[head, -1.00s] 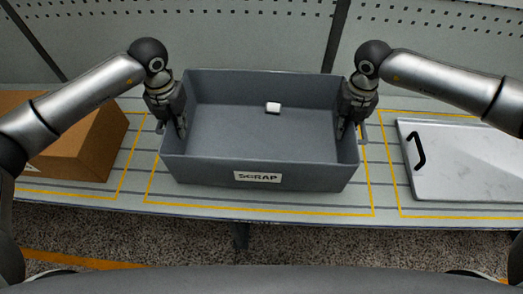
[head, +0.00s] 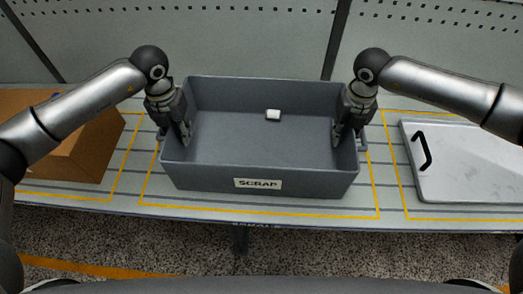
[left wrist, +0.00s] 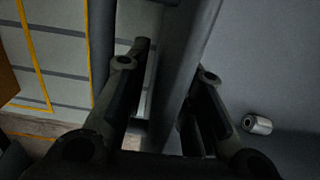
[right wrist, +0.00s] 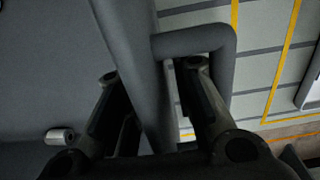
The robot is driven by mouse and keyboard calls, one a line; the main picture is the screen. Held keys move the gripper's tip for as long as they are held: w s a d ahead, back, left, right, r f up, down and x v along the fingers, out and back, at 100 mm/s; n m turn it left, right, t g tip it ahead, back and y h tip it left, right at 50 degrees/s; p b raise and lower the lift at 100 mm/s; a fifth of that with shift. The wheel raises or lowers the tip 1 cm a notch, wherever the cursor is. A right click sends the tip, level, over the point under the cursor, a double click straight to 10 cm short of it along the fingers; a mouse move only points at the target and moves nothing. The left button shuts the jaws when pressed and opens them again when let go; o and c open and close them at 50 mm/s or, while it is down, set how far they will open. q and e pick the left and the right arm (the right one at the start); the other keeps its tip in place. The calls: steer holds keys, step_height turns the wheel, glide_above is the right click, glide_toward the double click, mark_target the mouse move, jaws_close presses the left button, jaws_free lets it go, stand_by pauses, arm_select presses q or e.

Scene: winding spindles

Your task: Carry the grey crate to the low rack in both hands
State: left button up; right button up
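The grey crate (head: 270,163), marked SCRAP, is upright over the middle yellow outline on the slatted rack top (head: 100,202). I cannot tell whether its base touches the slats. The fingertips are partly hidden. A small pale cylinder (head: 273,115) lies inside the crate.
A brown carton (head: 85,150) stands on the rack to the left of the crate. A white tray (head: 470,165) with a black handle lies to the right. A perforated grey panel (head: 250,40) rises behind. Speckled floor shows in front of the rack.

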arm_select(q)
steer(key=shift+a+r, duration=0.1)
arm_select(e)
steer(key=shift+d+r, duration=0.1)
steer(key=shift+d, duration=0.05)
